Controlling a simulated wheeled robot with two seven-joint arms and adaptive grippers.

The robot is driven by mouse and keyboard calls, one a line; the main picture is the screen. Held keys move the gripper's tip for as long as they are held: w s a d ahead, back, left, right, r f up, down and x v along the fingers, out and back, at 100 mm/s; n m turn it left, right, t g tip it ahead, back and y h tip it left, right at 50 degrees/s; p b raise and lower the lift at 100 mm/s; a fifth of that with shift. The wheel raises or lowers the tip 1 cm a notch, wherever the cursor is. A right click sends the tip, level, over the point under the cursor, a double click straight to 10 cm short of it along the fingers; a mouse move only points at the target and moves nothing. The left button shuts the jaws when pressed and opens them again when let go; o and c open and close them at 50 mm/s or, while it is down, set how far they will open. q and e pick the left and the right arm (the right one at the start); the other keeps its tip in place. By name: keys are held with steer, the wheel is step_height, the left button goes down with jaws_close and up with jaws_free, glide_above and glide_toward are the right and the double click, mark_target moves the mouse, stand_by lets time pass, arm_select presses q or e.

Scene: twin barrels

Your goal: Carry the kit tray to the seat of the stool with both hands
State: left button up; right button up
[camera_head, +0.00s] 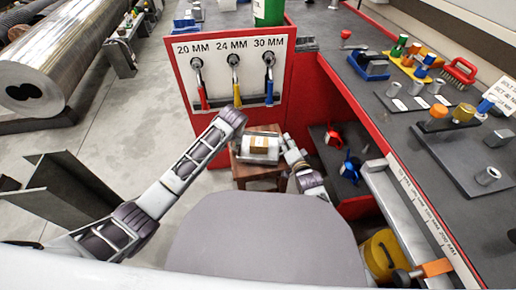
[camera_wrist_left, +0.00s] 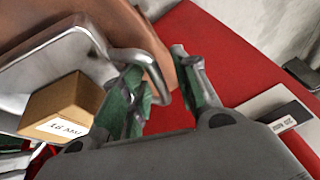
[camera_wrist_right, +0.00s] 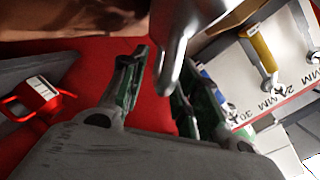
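The kit tray (camera_head: 258,158) is a small grey metal tray with a brown box (camera_head: 259,143) in it. It is at the wooden stool (camera_head: 247,174), over its seat; whether it rests on the seat is hard to tell. My left gripper (camera_head: 238,132) is at the tray's left end, open; in the left wrist view its green-padded fingers (camera_wrist_left: 160,98) stand apart around a metal handle (camera_wrist_left: 135,55). My right gripper (camera_head: 288,148) is at the right end, open; in the right wrist view its fingers (camera_wrist_right: 160,95) stand apart on both sides of another handle (camera_wrist_right: 174,45).
A red cabinet with a white panel (camera_head: 231,47) and hanging coloured tools stands just behind the stool. A red-edged bench (camera_head: 345,90) is at the right, with blue and red tools (camera_head: 350,166) on a lower shelf.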

arm_select(q)
steer(key=v, duration=1.2)
stand_by(0.4)
arm_select(e)
steer(key=shift+s, duration=0.1)
steer(key=v, duration=1.1)
steer(key=shift+s+d, duration=0.2)
steer(key=shift+s, duration=0.15)
stand_by(0.4)
steer(key=shift+r, duration=0.15)
arm_select(q)
steer(key=shift+f, duration=0.1)
stand_by(0.4)
